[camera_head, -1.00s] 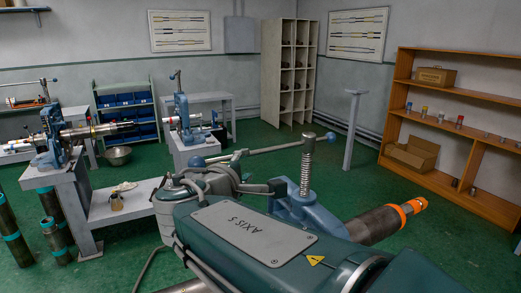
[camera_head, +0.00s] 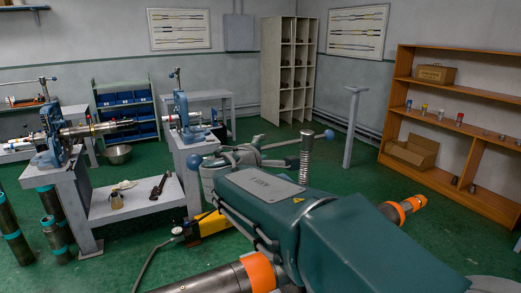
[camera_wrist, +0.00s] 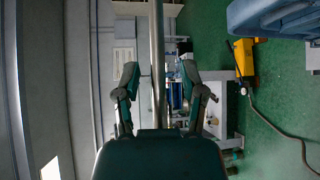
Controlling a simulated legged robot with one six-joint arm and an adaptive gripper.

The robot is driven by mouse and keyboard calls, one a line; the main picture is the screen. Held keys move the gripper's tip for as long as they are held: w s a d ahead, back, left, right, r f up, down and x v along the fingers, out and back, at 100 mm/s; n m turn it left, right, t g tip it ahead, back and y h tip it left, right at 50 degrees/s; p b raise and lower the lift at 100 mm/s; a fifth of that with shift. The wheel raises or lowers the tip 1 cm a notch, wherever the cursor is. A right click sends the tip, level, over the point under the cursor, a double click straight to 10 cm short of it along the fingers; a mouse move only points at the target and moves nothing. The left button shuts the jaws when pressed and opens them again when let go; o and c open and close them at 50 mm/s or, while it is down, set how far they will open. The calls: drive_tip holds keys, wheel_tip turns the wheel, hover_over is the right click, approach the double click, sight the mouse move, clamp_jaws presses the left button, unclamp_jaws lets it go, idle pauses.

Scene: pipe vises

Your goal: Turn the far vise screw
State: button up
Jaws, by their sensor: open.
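A threaded vise screw (camera_head: 306,160) stands upright just beyond my arm in the head view; its vise body is mostly hidden. A long metal handle bar (camera_head: 285,145) with a blue ball (camera_head: 329,134) at its right end crosses near the screw top. Another blue ball (camera_head: 195,161) shows at left. In the wrist view my gripper (camera_wrist: 160,75) is open, with a metal bar (camera_wrist: 157,45) running between its spread fingers. Gaps show on both sides of the bar.
Blue vises (camera_head: 54,138) and (camera_head: 182,112) stand on grey benches at left. A yellow tool (camera_head: 205,226) with a cable is on the floor. A pipe with orange bands (camera_head: 405,208) lies right of my arm. Green floor is clear toward the wooden shelf (camera_head: 440,121).

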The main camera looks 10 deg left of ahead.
clamp_jaws()
drive_tip(key=shift+a+f, duration=0.1)
drive_tip(key=shift+a, duration=0.05)
